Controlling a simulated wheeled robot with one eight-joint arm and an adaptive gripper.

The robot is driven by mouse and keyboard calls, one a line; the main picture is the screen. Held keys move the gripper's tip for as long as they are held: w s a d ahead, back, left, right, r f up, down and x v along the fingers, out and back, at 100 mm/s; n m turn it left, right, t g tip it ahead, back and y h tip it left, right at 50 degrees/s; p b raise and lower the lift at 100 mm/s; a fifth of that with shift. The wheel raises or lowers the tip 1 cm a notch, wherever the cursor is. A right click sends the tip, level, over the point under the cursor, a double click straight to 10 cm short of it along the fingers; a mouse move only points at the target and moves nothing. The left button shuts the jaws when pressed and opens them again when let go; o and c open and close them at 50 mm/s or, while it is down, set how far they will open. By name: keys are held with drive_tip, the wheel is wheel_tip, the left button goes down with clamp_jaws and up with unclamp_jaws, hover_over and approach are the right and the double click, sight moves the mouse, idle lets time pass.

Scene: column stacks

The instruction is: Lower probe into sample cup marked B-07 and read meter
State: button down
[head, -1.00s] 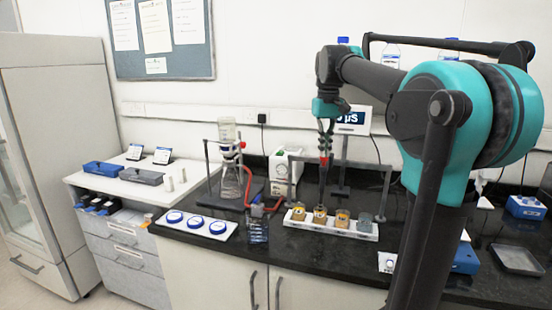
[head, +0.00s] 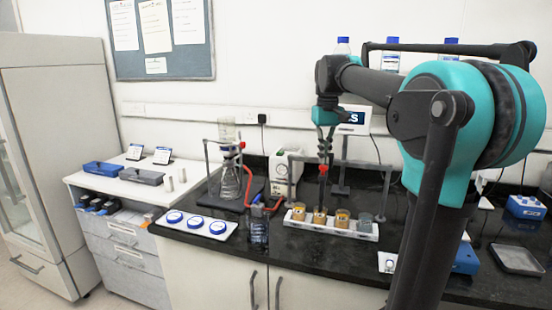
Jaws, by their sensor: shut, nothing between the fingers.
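My gripper (head: 325,153) points down above the sample cups and is shut with nothing in it. A slim dark probe with a red top (head: 323,170) stands upright just below the fingertips. Its lower end is at the second cup from the left (head: 320,216); I cannot tell how deep it sits. That cup stands in a white rack (head: 348,232) with the left cup (head: 299,212), an amber cup (head: 342,218) and a grey cup (head: 364,221). The cup markings are too small to read. The meter display (head: 354,117) shows an "S"; my arm hides the rest.
Bottles stand behind my arm. The black counter has bare room before the rack.

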wheel_tip(320, 180, up, 6)
drive_tip(key=shift+r, duration=0.2)
idle(0.6)
